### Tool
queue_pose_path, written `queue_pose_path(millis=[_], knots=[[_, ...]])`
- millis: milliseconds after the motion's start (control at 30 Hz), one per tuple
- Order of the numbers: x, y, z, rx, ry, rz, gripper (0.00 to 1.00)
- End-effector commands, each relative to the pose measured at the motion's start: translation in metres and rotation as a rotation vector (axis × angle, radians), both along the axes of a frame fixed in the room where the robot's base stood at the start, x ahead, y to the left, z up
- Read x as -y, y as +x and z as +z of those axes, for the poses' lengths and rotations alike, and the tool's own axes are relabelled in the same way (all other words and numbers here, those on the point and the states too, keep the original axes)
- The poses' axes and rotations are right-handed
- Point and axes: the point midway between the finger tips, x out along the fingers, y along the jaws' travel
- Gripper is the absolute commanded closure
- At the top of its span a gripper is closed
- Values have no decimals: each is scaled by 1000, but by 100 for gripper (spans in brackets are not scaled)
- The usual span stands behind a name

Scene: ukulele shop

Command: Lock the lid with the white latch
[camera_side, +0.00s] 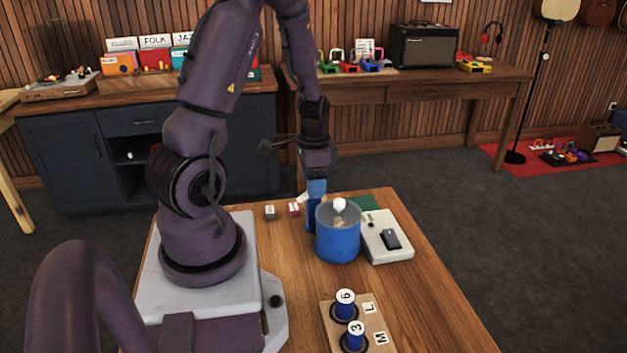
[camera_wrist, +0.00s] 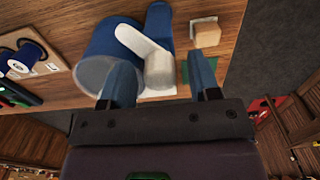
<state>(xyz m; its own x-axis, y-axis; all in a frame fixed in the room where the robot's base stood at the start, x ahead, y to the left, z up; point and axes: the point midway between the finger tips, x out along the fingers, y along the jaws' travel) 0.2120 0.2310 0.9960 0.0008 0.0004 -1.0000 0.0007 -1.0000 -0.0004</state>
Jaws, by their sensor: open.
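A blue round canister (camera_side: 338,238) stands on the wooden table in the side view, with a pale, translucent-looking lid (camera_wrist: 94,76) across its top in the wrist view. The white latch (camera_wrist: 157,66) is an angled piece beside the canister, and one end reaches over the canister's edge. A blue post (camera_side: 312,216) stands left of the canister. My gripper (camera_wrist: 162,84) is open, with its two blue fingers either side of the latch's near part. I cannot tell whether they touch it. In the side view my gripper (camera_side: 317,188) is above the post, partly hiding the latch.
A pale panel with a dark device (camera_side: 390,239) lies right of the canister. A wooden holder (camera_side: 378,346) with two blue numbered spools (camera_side: 345,304) is at the front. The table's front right is clear.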

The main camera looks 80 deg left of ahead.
Motion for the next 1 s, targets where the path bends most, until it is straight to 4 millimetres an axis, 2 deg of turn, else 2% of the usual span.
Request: queue_pose_path(millis=[67, 300, 667, 1000], knots=[[0, 0, 0, 0, 0, 0, 44], [0, 0, 0, 0, 0, 0, 93], [0, 0, 1, -1, 0, 50, 93], [0, 0, 1, -1, 0, 288, 93]])
